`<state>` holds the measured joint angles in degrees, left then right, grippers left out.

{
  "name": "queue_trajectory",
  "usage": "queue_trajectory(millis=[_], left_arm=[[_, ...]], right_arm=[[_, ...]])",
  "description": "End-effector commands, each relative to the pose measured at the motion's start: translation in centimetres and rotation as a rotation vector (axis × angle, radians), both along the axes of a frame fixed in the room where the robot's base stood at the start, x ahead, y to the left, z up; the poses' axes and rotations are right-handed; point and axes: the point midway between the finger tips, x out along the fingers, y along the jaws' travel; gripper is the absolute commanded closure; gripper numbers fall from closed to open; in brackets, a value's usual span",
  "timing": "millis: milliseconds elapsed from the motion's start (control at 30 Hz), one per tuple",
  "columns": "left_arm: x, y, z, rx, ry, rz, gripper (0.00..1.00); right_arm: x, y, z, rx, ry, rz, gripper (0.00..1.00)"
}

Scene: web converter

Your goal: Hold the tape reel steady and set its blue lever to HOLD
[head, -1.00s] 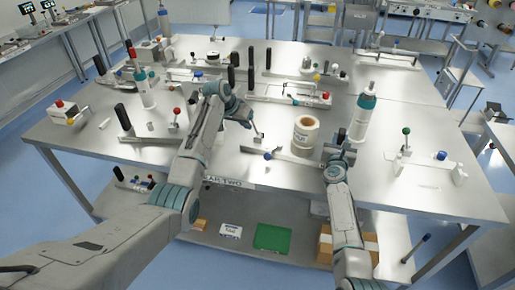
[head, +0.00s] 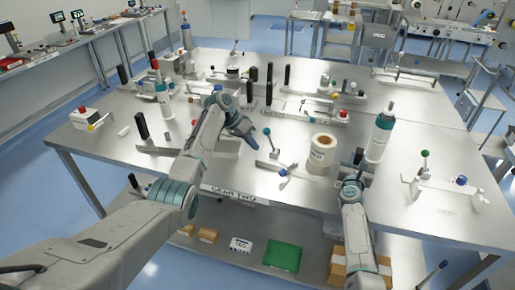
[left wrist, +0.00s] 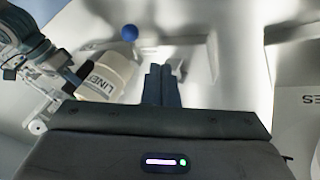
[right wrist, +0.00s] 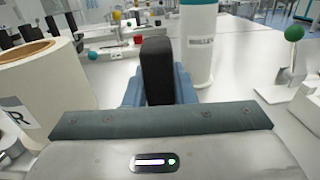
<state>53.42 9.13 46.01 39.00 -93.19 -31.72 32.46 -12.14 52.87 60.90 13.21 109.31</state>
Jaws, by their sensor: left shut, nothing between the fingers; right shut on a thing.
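The tape reel (head: 322,156), a cream roll with a label, stands upright on the table right of centre. It also shows in the left wrist view (left wrist: 108,76) and at the left of the right wrist view (right wrist: 35,85). My left gripper (left wrist: 162,85) is shut and empty, near the lever. One blue knob (left wrist: 129,33) shows beyond its fingers. My right gripper (head: 354,170) is shut on a black upright handle (right wrist: 156,68) beside the reel.
A white bottle (head: 380,138) stands behind and right of my right gripper. A fixture with green and blue knobs (head: 445,187) is at the right. Several other black-handled fixtures fill the table's back and left. The front right tabletop is clear.

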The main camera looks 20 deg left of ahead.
Motion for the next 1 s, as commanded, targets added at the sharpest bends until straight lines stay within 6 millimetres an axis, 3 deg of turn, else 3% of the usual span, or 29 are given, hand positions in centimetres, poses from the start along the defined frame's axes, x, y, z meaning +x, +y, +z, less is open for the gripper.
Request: queue_trajectory(millis=[33, 467, 800, 1000], left_arm=[[0.1, -0.7, -1.0, -0.002, 0.003, -0.001, 1.00], [1.1, -4.6, -6.9, 0.000, 0.001, -0.002, 1.00], [-0.3, -7.5, -7.3, 0.001, -0.001, -0.001, 1.00], [-0.5, -7.8, -7.4, 0.002, -0.001, 0.001, 1.00]], right_arm=[[-0.4, 0.1, -1.3, 0.000, 0.018, 0.003, 1.00], [-0.4, 0.1, -1.3, 0.000, 0.018, 0.003, 1.00], [-0.4, 0.1, -1.3, 0.001, 0.018, 0.003, 1.00], [-0.4, 0.1, -1.3, 0.001, 0.018, 0.003, 1.00]])
